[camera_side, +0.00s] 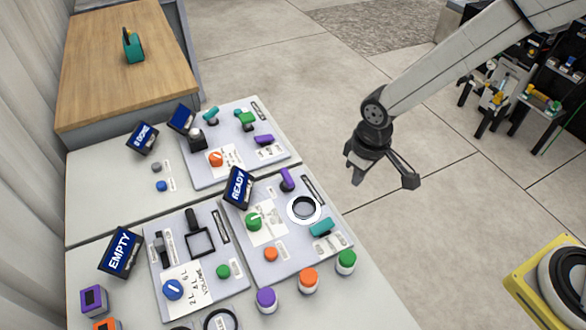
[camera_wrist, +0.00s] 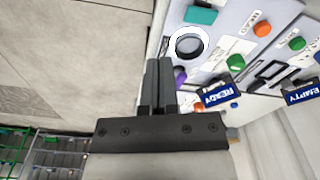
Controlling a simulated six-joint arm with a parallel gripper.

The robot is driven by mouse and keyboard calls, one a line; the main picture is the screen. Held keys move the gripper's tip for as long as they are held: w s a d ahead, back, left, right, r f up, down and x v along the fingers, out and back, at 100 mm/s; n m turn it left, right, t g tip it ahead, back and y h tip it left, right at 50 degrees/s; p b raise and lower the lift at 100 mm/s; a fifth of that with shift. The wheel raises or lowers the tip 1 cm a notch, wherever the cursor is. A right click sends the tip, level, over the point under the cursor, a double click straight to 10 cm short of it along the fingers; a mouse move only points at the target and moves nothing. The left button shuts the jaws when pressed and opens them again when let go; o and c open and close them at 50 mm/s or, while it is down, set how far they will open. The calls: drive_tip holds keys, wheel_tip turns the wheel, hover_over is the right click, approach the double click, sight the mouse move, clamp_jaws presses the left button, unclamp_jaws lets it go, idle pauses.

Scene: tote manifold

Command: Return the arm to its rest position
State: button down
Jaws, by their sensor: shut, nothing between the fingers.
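My gripper (camera_side: 357,178) hangs in the air to the right of the panel table, over the floor, with nothing in it. In the wrist view my gripper (camera_wrist: 159,62) has its two dark fingers side by side and closed together. My arm reaches in from the upper right of the side view. The nearest panel (camera_side: 338,247) lies below and to the left of my gripper, apart from it. It carries a white ring (camera_side: 304,197) and a "READY" display (camera_side: 238,187). The ring also shows in the wrist view (camera_wrist: 203,41), beyond the fingertips.
Other panels with knobs and an "EMPTY" display (camera_side: 120,252) fill the table. Several capped jars, one orange-topped (camera_side: 308,280), stand along its front edge. A wooden bench (camera_side: 85,95) stands behind. A yellow-framed unit (camera_side: 535,265) and a rack (camera_side: 545,100) are at right. Floor between is clear.

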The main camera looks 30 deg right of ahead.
drive_tip(key=s+d+r+m+t, duration=0.1)
drive_tip(key=s+d+r+m, duration=0.1)
drive_tip(key=s+d, duration=0.2)
drive_tip(key=s+d+r+m, duration=0.2)
drive_tip(key=s+d, duration=0.3)
drive_tip(key=d, duration=0.6)
drive_tip(key=shift+r+t, duration=0.4)
drive_tip(key=shift+r, duration=0.45)
